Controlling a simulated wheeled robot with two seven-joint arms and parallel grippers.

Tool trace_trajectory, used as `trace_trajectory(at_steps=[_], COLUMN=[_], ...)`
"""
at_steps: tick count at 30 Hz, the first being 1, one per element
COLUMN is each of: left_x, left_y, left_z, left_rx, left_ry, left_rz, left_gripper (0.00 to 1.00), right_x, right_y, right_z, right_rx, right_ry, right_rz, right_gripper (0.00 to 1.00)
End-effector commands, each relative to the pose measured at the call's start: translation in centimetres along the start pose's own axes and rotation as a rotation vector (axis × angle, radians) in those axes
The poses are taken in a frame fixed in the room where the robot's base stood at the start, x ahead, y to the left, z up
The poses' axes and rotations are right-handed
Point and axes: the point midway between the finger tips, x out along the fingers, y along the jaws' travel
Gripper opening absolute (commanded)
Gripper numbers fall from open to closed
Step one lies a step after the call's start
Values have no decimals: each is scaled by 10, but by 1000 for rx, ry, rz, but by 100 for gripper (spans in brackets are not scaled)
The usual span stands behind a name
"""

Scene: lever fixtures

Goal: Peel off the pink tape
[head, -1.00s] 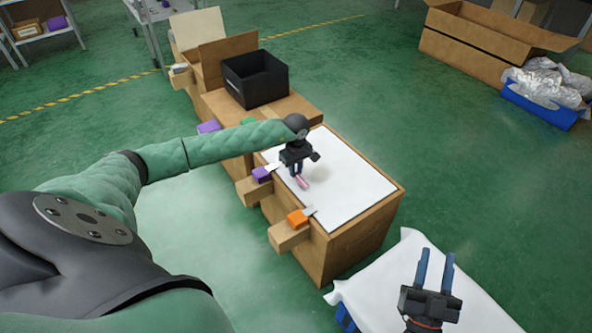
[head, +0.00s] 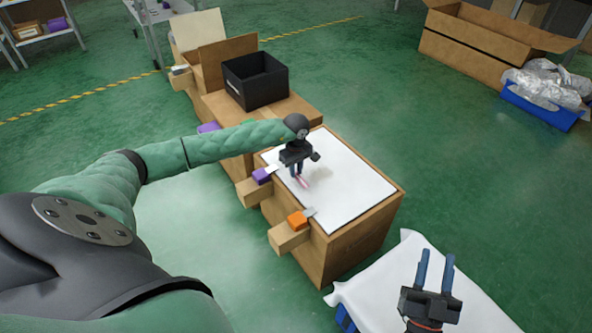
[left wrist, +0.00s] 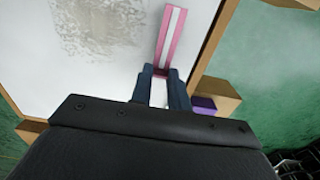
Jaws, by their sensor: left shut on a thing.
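The pink tape (head: 304,183) is a narrow strip on the white top (head: 350,197) of a wooden box. In the left wrist view the tape (left wrist: 172,38) is pink with a white stripe down its middle and runs away from my fingertips. My left gripper (head: 298,176) points down over the white top and is shut on the near end of the tape; its fingers also show in the left wrist view (left wrist: 161,71). How far the tape is lifted cannot be told. My right gripper (head: 435,254) is open and empty, above a white cloth-like sheet.
A purple block (head: 261,176) and an orange block (head: 297,219) sit on wooden ledges at the box's near side. A grey rough patch (left wrist: 100,25) marks the white top. A black bin (head: 255,80) stands behind.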

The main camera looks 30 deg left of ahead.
Motion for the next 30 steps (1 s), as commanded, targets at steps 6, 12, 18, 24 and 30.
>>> trace_trajectory(at_steps=[6, 12, 18, 24, 30], left_x=[-8, -14, -21, -27, -34], left_y=[0, 0, 0, 0, 0], left_z=[0, 0, 0, 0, 0], left_rx=[0, 0, 0, 0, 0], left_ry=[0, 0, 0, 0, 1], left_rz=[0, 0, 0, 0, 0], left_gripper=[0, 0, 0, 0, 0], right_x=[2, 4, 5, 6, 8], right_y=[0, 0, -1, -1, -1], right_z=[-3, -5, -7, -10, -12], right_rx=[0, 0, 0, 0, 0], right_ry=[0, 0, 0, 0, 0], right_rz=[0, 0, 0, 0, 0], right_gripper=[36, 36, 36, 36, 36])
